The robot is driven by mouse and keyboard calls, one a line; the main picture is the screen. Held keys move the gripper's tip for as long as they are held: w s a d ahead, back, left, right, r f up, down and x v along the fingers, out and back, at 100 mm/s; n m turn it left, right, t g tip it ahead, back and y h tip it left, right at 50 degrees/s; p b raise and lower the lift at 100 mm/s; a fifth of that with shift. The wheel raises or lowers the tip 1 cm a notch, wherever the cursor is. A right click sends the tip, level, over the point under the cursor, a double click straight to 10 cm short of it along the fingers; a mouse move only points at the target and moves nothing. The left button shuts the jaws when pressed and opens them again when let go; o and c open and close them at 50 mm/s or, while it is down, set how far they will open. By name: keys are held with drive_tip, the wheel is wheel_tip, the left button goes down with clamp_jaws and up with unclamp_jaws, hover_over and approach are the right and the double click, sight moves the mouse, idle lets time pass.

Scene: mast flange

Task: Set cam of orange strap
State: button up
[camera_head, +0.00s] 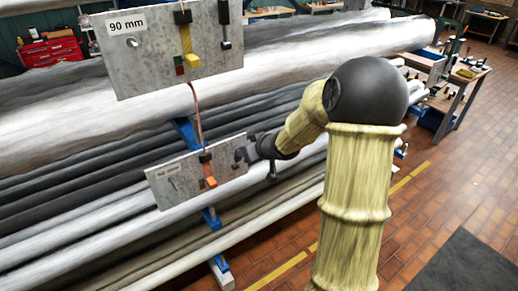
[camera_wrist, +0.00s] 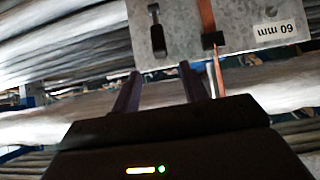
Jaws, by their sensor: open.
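The orange strap (camera_head: 210,181) hangs on the lower metal plate (camera_head: 180,187), passing a black block (camera_head: 205,158). In the wrist view the plate is upside down, marked 60 mm, with the orange strap (camera_wrist: 206,14) running through the black block (camera_wrist: 212,40). A black lever-like part (camera_wrist: 157,36) sits beside the strap on the plate; I cannot tell for sure that it is the cam. My gripper (camera_head: 242,154) is at the plate's right end. In the wrist view its two dark fingers (camera_wrist: 160,80) are apart with nothing between them, just short of the black part.
An upper plate marked 90 mm (camera_head: 125,50) has a yellow strap (camera_head: 187,42) and a black lever (camera_head: 224,35). Long pipes lie behind both plates. A workbench (camera_head: 460,85) stands at the right.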

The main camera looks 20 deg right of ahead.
drive_tip(key=p+v, duration=0.1)
drive_tip(key=v, duration=0.5)
drive_tip(key=shift+s+f, duration=0.15)
drive_tip(key=c, duration=0.6)
drive_tip(key=s+a+f+g+h+b, duration=0.1)
drive_tip(key=s+f, duration=0.1)
drive_tip(key=s+a+f+m+g+h+b, duration=0.1)
drive_tip(key=s+f+b, duration=0.1)
drive_tip(key=s+f, duration=0.1)
drive_tip(key=s+f+g+b, duration=0.1)
drive_tip(key=s+f, duration=0.2)
drive_tip(key=shift+s+a+g+h, duration=0.25)
drive_tip(key=shift+a+g+h, duration=0.05)
drive_tip(key=shift+a+h, duration=0.1)
clamp_jaws()
drive_tip(key=s+a+f+g+b, duration=0.2)
drive_tip(key=s, duration=0.4)
drive_tip(key=s+a+f+m+g+b, duration=0.1)
drive_tip(key=s+a+f+g, duration=0.1)
drive_tip(key=s, duration=0.4)
drive_tip(key=shift+a+f+m+b, duration=0.25)
drive_tip(key=shift+f+m+b, duration=0.1)
drive_tip(key=shift+f, duration=0.15)
drive_tip(key=shift+w, duration=0.1)
